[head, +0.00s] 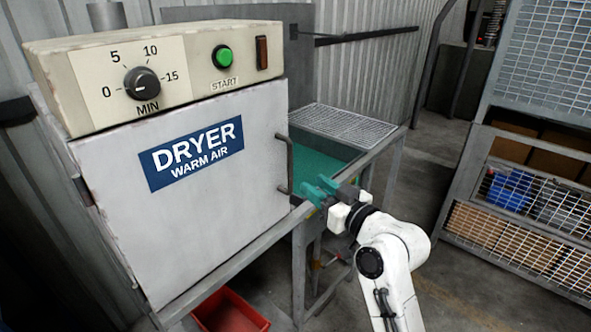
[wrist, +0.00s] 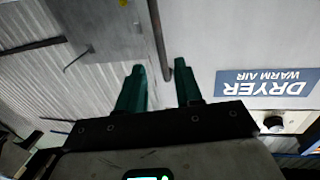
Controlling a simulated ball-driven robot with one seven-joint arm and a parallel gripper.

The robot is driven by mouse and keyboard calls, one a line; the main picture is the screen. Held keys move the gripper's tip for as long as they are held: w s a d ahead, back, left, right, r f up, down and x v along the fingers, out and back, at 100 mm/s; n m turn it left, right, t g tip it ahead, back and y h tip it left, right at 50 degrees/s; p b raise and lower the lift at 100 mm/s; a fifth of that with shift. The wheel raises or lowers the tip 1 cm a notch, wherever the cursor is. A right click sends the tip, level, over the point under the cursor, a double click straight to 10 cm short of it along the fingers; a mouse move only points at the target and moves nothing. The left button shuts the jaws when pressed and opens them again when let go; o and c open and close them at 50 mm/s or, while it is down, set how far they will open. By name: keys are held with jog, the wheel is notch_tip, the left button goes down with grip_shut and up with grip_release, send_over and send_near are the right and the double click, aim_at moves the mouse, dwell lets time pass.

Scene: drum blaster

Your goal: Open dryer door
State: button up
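The dryer door (head: 200,225) is a pale metal panel with a blue "DRYER WARM AIR" label, and it appears shut. Its dark vertical bar handle (head: 284,165) is at the door's right edge, with hinges on the left. My gripper (head: 314,190), with green fingers, is just right of the handle's lower end. In the wrist view, the door's label (wrist: 265,83) appears upside down. The handle (wrist: 157,40) runs down into the gap between my gripper's spread fingers (wrist: 160,75). The fingers are open and look apart from the bar; the exact depth is unclear.
A dial (head: 142,83) and green start button (head: 222,57) are on the control box above. A green basin (head: 320,165) with a wire rack (head: 345,124) is behind my gripper. A red bin (head: 230,312) is below. A mesh shelf (head: 525,200) stands right, beyond open floor.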

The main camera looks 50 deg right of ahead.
jog(key=p, duration=0.2)
send_over(290, 189)
jog(key=shift+w+d+f, duration=0.1)
jog(key=shift+w+d, duration=0.1)
jog(key=shift+d, duration=0.05)
grip_shut()
dwell(0.5)
